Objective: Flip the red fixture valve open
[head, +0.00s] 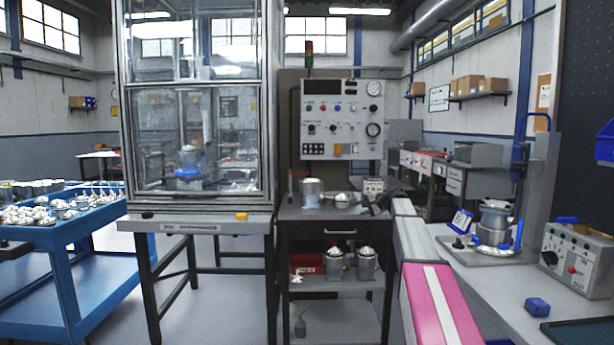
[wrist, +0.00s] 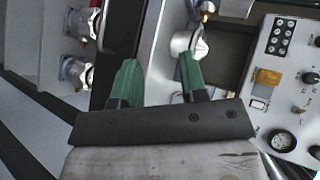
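I cannot clearly make out a red valve. A small red knob (head: 572,270) shows on the grey control box marked IN and OUT (head: 580,255) on the right bench; I cannot tell if it is the valve. A fixture holding a silver housing (head: 494,224), with blue parts, stands on that bench. My gripper (wrist: 159,60) has two green fingers held apart, with nothing between them. In the wrist view a silver part (wrist: 188,44) shows by the right fingertip; contact cannot be told. In the head view the fingers are not discernible.
A gauge panel (head: 342,118) stands above a dark cart (head: 335,213) with metal parts. Its gauge (wrist: 283,141) shows in the wrist view, with silver housings (wrist: 75,72) at left. A glass cabinet (head: 195,135) and blue trolley (head: 60,235) stand left. A blue block (head: 537,305) lies on the right bench.

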